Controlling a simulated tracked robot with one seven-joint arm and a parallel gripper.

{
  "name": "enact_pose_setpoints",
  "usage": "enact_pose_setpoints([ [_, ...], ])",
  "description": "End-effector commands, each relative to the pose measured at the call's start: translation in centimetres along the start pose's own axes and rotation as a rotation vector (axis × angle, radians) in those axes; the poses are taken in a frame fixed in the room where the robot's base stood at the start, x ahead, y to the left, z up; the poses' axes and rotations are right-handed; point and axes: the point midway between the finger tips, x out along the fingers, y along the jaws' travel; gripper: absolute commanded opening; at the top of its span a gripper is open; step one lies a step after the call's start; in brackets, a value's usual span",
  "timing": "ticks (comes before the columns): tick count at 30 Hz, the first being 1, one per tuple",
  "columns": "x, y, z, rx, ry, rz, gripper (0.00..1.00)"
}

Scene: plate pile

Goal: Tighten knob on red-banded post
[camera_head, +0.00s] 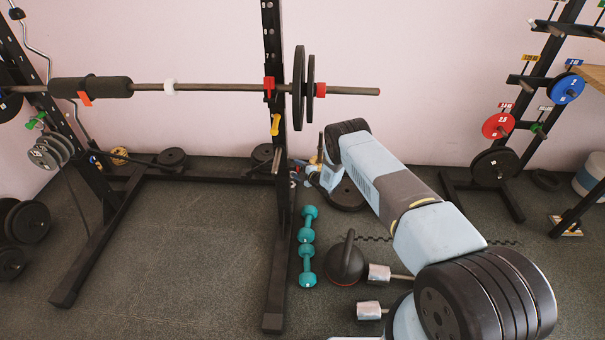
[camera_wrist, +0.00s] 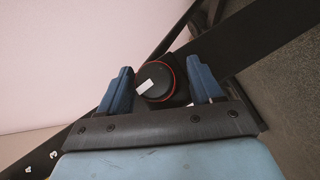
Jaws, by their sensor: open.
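In the wrist view, a round black knob (camera_wrist: 153,85) with a thin red ring and a white mark on its face lies between the blue fingers of my gripper (camera_wrist: 159,66). The fingers are apart, with gaps visible on both sides of the knob. A black beam runs behind it. In the head view, my gripper (camera_head: 304,172) is low, just right of the black rack upright (camera_head: 281,205). The knob cannot be made out there. A red fitting (camera_head: 269,86) sits higher on that upright; I cannot tell whether it is the red band.
A barbell (camera_head: 215,87) with plates crosses the rack above. A plate stand (camera_head: 500,170) is at right. The floor inside the rack is largely clear.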

Motion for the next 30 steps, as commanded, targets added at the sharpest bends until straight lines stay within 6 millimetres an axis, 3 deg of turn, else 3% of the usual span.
enact_pose_setpoints([
  [8,-3.1,0.0,0.1,0.001,-0.002,-0.001,0.65],
  [21,-11.1,-0.1,0.0,0.003,-0.002,-0.002,0.65],
  [30,-13.4,-0.2,0.0,0.001,0.001,-0.002,0.65],
])
